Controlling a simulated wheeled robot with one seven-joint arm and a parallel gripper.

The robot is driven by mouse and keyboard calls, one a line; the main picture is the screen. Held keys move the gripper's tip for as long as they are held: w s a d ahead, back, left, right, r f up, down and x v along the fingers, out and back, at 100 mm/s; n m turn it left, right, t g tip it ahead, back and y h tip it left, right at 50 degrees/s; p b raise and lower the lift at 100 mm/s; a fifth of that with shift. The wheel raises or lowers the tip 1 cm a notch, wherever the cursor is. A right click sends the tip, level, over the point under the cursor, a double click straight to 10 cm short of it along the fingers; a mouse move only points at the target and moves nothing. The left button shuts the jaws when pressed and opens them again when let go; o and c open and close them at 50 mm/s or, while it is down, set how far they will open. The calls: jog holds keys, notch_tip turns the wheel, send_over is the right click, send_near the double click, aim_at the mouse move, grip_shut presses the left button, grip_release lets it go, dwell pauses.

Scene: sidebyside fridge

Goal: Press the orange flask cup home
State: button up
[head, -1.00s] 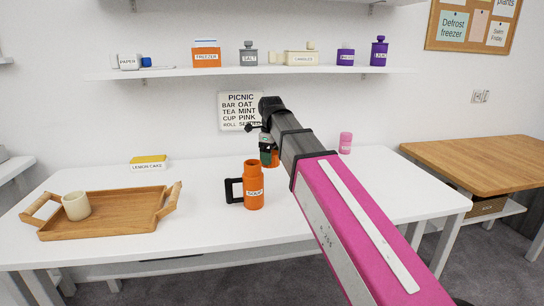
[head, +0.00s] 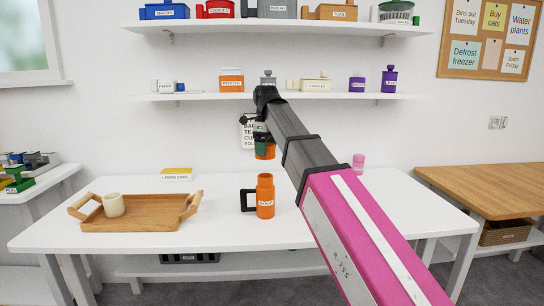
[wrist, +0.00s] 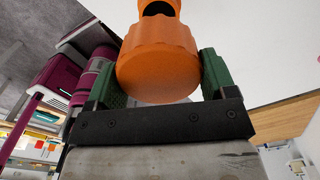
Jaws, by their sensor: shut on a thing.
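My gripper (head: 264,136) is at the end of my raised arm. It is shut on the orange cup (head: 264,152), which appears above the flask in the head view with a visible gap between them. In the wrist view the cup (wrist: 158,72) sits between the green fingers (wrist: 160,82). An orange shape with a dark opening shows just beyond it; I cannot tell whether it is the flask.
A wooden tray (head: 140,224) with a cream cup (head: 114,205) is at the table's left. A yellow lemon cake box (head: 177,174) and a pink container (head: 358,162) stand farther back. Wall shelves (head: 300,97) hold labelled containers. The white table (head: 340,215) is clear around the flask.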

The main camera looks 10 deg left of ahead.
dwell(0.4)
send_over(266, 176)
jog(key=shift+w+f, duration=0.2)
jog(key=shift+f, duration=2.7)
jog(key=shift+f, duration=2.6)
dwell(0.7)
jog(key=o, duration=0.8)
jog(key=shift+c, duration=0.2)
notch_tip(266, 176, up, 11)
jog(key=shift+f, duration=0.15)
